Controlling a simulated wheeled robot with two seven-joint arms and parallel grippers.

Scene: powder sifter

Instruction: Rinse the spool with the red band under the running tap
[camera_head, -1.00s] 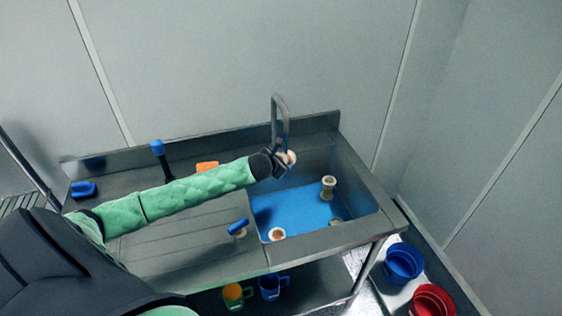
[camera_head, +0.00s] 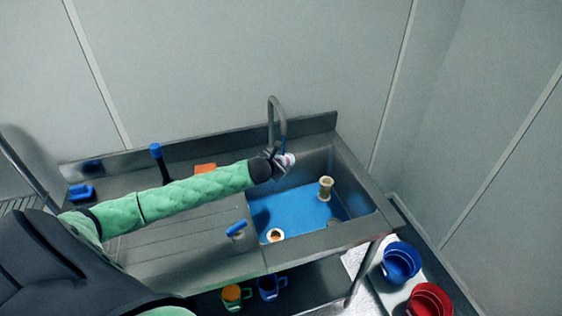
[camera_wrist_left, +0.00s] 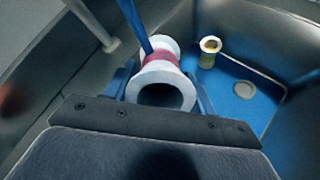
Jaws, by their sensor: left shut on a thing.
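The spool with the red band (camera_wrist_left: 160,62) is white with a wide hollow end facing the left wrist camera. My left gripper (camera_head: 281,166) is shut on it and holds it above the sink basin, just under the tap (camera_head: 279,110). In the left wrist view, my gripper fingers (camera_wrist_left: 162,92) sit on both sides of the spool. A blue stream of water (camera_wrist_left: 135,24) comes down from above and meets the spool around its band. In the head view the spool (camera_head: 289,160) is small and partly hidden by the gripper. My right gripper is out of view.
A pale spool (camera_head: 326,188) stands upright on the blue basin floor (camera_head: 300,212); another spool (camera_head: 275,235) is near the front wall. A blue-handled item (camera_head: 237,229) is at the basin's left edge. Blue (camera_head: 401,262) and red (camera_head: 430,300) buckets stand at right.

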